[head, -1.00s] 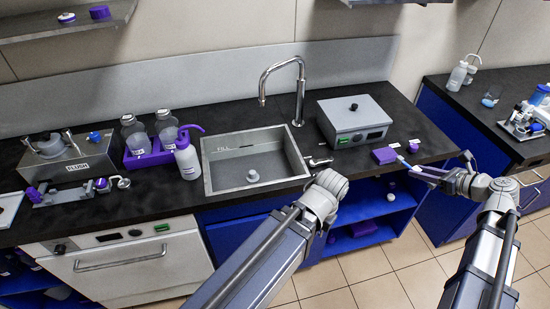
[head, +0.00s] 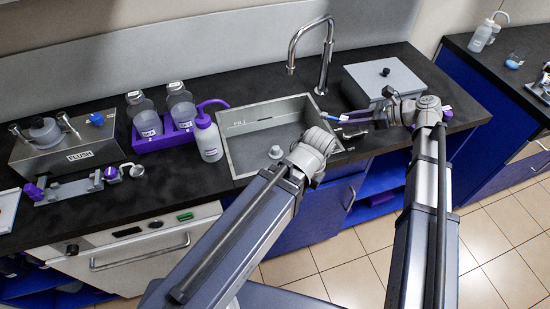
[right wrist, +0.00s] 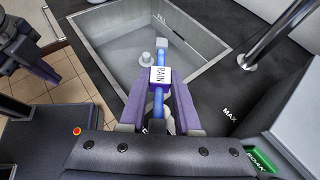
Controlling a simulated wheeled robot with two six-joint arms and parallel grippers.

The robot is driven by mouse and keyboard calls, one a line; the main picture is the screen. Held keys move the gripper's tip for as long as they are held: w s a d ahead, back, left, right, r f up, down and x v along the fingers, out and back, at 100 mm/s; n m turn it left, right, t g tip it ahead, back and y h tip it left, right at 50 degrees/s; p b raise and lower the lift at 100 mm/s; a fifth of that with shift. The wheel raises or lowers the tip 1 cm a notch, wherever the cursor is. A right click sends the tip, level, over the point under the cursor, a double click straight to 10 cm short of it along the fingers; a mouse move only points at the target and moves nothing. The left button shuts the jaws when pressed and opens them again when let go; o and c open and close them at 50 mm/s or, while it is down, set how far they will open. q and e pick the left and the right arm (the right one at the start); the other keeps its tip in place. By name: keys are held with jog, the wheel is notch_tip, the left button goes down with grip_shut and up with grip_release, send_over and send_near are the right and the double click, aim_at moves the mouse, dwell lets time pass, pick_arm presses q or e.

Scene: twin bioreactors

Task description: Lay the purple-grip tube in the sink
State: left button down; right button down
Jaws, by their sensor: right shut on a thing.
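The tube (right wrist: 163,52) has a blue shaft, a pale end and a purple grip with a white label. My right gripper (right wrist: 160,88) is shut on its grip. In the head view the tube (head: 331,116) points left, with its free end at the sink's right edge. In the right wrist view the end shows over the sink (right wrist: 115,42), apparently above its floor. The sink (head: 243,142) is a grey metal basin with a pale round fitting inside. My left gripper (head: 312,152) is by the sink's front right corner; its jaws are hidden in the head view.
A tall curved faucet (head: 326,60) stands behind the sink's right side. A grey box (head: 375,78) is right of it. A purple bottle holder (head: 165,138) and a white wash bottle (head: 208,140) stand left of the sink. The sink's inside is mostly clear.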

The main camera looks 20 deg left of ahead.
jog(key=s+a+f+n+g+h+b, duration=0.15)
jog(key=s+a+n+g, duration=0.25)
jog(key=a, duration=0.6)
jog(key=s+a+f+n+g+b, duration=0.2)
jog(key=s+a+f+n+g, duration=0.15)
jog(key=a, duration=0.65)
jog(key=shift+n+g, duration=0.35)
jog(key=f+b, duration=0.5)
jog(key=b, duration=0.1)
jog(key=shift+s+d+f+b, duration=0.25)
jog(key=shift+s+f+b, duration=0.05)
jog(key=shift+f+b, duration=0.1)
jog(key=shift+f, duration=0.1)
notch_tip(320, 180, down, 4)
jog(key=b, duration=0.3)
jog(key=shift+r, duration=0.25)
jog(key=shift+f+b, duration=0.65)
jog(key=shift+b, duration=0.25)
jog(key=c, duration=0.6)
grip_release()
